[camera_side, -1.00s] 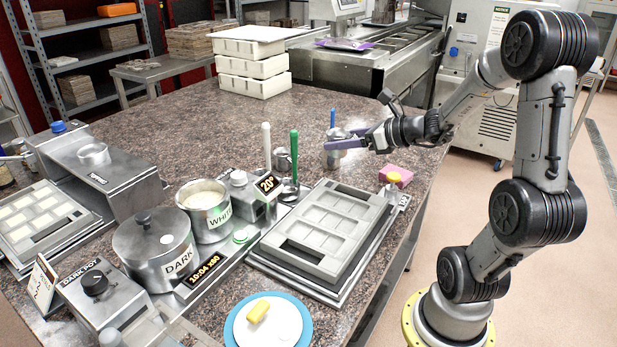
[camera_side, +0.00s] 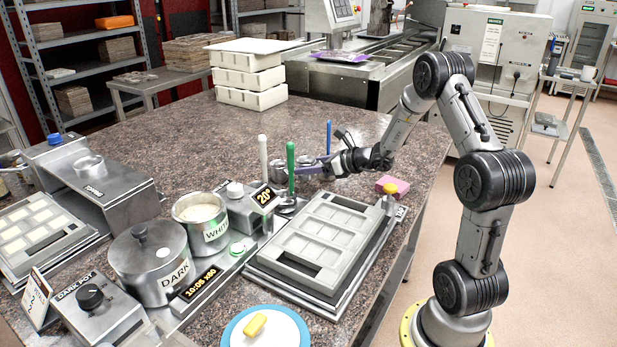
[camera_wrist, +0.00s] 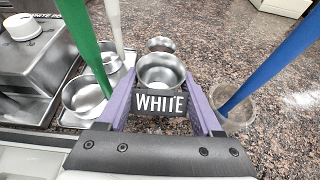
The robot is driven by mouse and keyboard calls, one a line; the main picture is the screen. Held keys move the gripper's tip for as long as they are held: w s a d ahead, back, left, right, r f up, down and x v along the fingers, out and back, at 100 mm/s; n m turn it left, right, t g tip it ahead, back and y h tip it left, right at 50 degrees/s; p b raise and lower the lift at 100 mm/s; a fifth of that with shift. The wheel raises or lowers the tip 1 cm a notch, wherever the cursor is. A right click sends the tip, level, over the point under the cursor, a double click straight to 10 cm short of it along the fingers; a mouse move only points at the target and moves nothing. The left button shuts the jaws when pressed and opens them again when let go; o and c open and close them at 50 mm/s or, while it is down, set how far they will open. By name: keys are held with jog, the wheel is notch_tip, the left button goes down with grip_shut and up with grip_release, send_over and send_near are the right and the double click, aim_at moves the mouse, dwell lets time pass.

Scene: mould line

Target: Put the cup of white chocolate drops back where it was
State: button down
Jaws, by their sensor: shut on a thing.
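My gripper (camera_wrist: 160,80) has its two purple fingers on either side of a small round metal cup (camera_wrist: 161,68) and is shut on it. A black WHITE label (camera_wrist: 160,103) shows at the cup's near side. The cup's inside looks grey; I see no white drops in it. In the side view my gripper (camera_side: 310,165) is low over the back of the table, behind the green-handled tool.
A second metal cup (camera_wrist: 161,45) stands just beyond. Left are metal bowls (camera_wrist: 88,95) with green (camera_wrist: 85,45) and white (camera_wrist: 114,25) handles. Right is a cup (camera_wrist: 238,108) with a blue handle (camera_wrist: 270,65).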

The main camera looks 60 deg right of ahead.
aim_at(308, 177)
jog(key=shift+w+f, duration=0.2)
jog(key=shift+f, duration=0.1)
jog(key=shift+d+f, duration=0.1)
jog(key=shift+f, duration=1.45)
jog(key=shift+c, duration=0.3)
grip_release()
jog(key=shift+f, duration=0.15)
